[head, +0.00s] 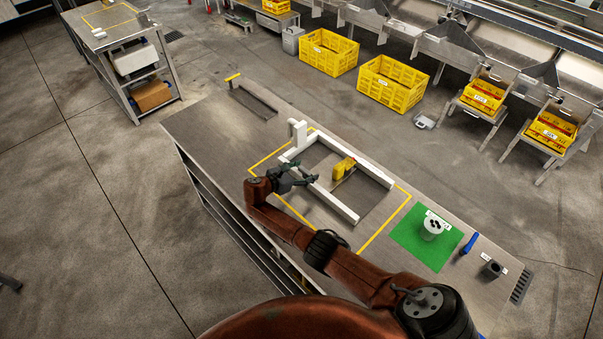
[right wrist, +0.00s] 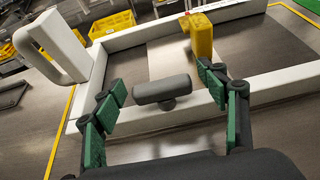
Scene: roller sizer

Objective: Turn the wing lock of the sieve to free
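The sieve is a white frame (head: 334,199) lying on the bench; its near bar (right wrist: 180,110) crosses the right wrist view. The wing lock (right wrist: 165,90) is a dark grey rounded crossbar on a short stem at that near bar, lying nearly level across the picture. I cannot make it out in the head view. My right gripper (head: 306,176) is at the frame's near side. In the right wrist view its green-padded fingers (right wrist: 161,84) stand wide apart, one on each side of the wing lock, with gaps on both sides. My left gripper is not in view.
A yellow block (head: 343,168) stands within the frame area. A white upright handle (head: 298,134) rises at the frame's left corner. A green mat (head: 410,240) with a white cup (head: 434,226) lies to the right. The bench's left part is mostly bare.

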